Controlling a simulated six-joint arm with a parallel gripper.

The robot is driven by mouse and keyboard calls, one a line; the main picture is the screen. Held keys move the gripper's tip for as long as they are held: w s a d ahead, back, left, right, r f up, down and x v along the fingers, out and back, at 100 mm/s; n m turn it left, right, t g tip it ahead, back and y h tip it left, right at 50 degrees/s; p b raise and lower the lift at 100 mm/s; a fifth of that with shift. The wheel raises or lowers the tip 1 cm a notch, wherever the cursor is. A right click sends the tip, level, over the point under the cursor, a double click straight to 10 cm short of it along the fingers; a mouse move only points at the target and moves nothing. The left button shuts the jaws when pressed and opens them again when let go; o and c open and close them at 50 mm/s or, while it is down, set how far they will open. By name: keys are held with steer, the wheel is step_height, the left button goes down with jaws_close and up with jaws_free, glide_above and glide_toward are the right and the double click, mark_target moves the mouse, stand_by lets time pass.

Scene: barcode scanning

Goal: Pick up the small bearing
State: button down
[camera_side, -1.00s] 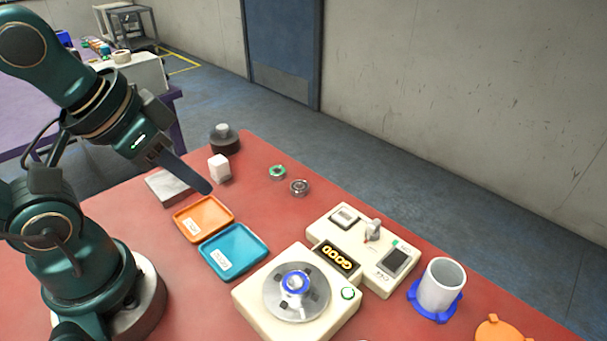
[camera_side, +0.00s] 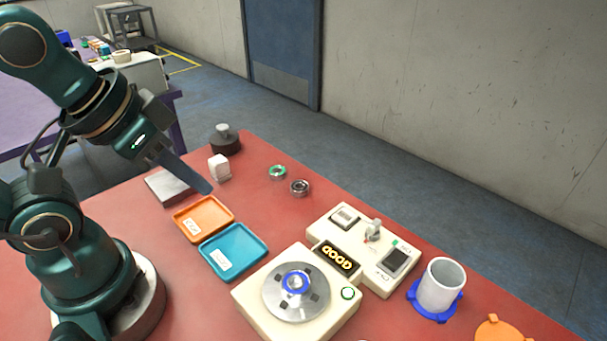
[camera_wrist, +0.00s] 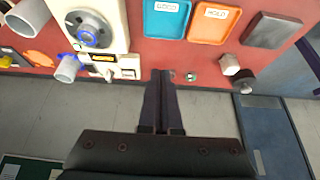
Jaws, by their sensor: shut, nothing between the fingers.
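Two small metal rings that look like bearings lie on the red table. One has a green inner part (camera_side: 277,172); the other is plain metal with a dark centre (camera_side: 300,187). I cannot tell which one the task means. The green one (camera_wrist: 190,77) shows in the wrist view just right of my fingertips; the plain one is mostly hidden by the fingers. My gripper (camera_side: 207,187) is shut and empty. It hangs above the table near the orange tray, left of both rings in the side view. The shut fingers (camera_wrist: 164,76) also show in the wrist view.
An orange tray (camera_side: 226,203) and a blue tray (camera_side: 262,239) lie beside a cream tester (camera_side: 240,298) with a round plate. Table around the rings is clear.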

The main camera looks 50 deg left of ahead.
steer(key=shift+c, duration=1.3)
jaws_free()
